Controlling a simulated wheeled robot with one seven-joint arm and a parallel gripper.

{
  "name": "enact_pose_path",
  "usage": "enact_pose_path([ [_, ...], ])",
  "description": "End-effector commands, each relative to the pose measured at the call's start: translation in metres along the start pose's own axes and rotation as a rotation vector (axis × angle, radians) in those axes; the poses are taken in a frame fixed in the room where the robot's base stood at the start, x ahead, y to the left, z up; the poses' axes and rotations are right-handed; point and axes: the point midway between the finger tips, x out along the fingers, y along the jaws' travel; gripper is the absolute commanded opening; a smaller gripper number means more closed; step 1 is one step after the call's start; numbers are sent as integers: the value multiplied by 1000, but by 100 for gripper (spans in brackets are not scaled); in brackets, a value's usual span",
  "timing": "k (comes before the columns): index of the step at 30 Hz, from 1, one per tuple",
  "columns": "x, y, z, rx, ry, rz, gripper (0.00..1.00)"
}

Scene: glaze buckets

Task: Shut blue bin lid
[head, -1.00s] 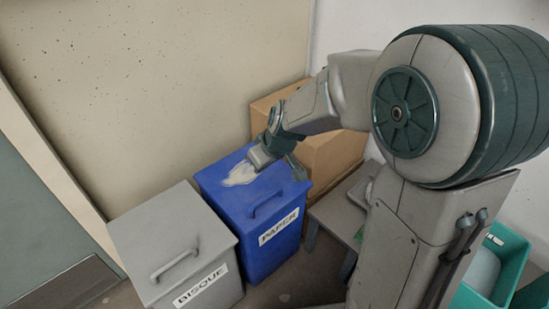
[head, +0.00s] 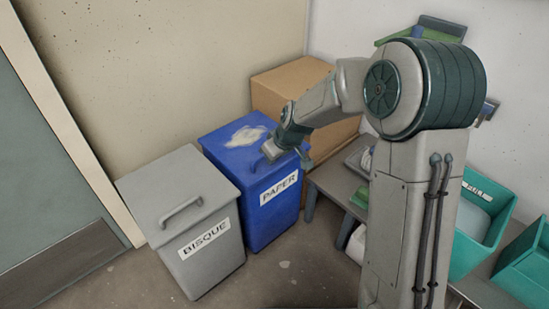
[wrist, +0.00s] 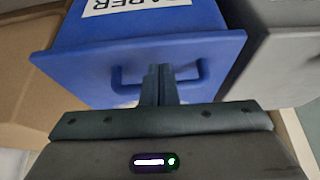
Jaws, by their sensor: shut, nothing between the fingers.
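The blue bin (head: 268,220) carries a PAPER label, and its lid (head: 222,140) with a white smear lies flat on top, looking down on the bin. My gripper (head: 285,158) is over the front part of the lid, by the handle. In the wrist view, my gripper's fingers (wrist: 159,72) are together and empty, in front of the middle of the blue handle (wrist: 118,82). I cannot tell whether they touch the handle or lid.
A grey BISQUE bin (head: 205,255) with its lid down stands close on the left. A cardboard box (head: 285,85) is behind the blue bin. A low grey table (head: 335,190) and teal tubs (head: 470,250) are on the right. Floor in front is clear.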

Motion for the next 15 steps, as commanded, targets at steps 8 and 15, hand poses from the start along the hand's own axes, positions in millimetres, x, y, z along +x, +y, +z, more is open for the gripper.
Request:
enact_pose_path([
  [8,-1,2,1,4,0,2,0],
  [15,-15,2,-4,3,1,2,0],
])
